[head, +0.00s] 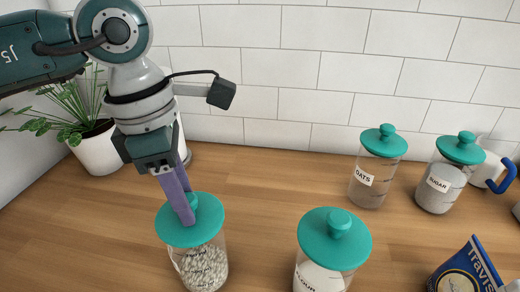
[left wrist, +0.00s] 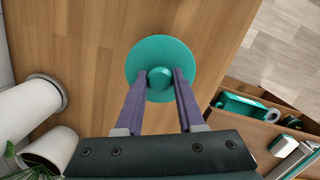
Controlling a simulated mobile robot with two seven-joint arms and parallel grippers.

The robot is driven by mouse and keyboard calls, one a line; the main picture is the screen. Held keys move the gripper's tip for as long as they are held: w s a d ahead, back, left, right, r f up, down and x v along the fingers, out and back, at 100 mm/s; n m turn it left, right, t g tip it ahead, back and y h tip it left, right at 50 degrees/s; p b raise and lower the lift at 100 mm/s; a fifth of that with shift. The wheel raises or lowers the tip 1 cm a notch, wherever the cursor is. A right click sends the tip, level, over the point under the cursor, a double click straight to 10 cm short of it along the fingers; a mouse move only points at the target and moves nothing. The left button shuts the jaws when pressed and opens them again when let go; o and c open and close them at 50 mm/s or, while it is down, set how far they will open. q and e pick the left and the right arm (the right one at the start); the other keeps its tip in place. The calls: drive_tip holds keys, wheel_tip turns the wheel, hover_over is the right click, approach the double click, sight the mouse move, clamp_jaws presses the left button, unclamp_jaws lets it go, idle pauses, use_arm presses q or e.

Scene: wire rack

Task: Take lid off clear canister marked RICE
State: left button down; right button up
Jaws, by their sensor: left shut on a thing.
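A clear canister (head: 203,268) of white grains stands at the lower middle left of the head view, with a round teal lid (head: 208,229) on top. Its marking is not readable here. My left gripper (head: 188,212) reaches down from above, its purple fingers shut on the lid's knob. In the left wrist view the fingers of my left gripper (left wrist: 159,78) lie on both sides of the knob (left wrist: 160,77), at the middle of the lid (left wrist: 160,46). I cannot tell any gap between lid and canister. My right gripper is not in view.
A teal-lidded canister (head: 310,276) stands close to the right. Canisters marked OATS (head: 368,190) and SUGAR (head: 437,190), a mug (head: 490,172) and a blue package (head: 466,272) are farther right. A potted plant (head: 98,150) stands back left. The counter's middle is clear.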

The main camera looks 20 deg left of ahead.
use_arm(q)
drive_tip(key=shift+r, duration=0.1)
drive_tip(key=shift+r+p, duration=0.8)
drive_tip(key=shift+r, duration=0.15)
drive_tip(key=shift+r+p, duration=1.8)
drive_tip(key=shift+r, duration=0.65)
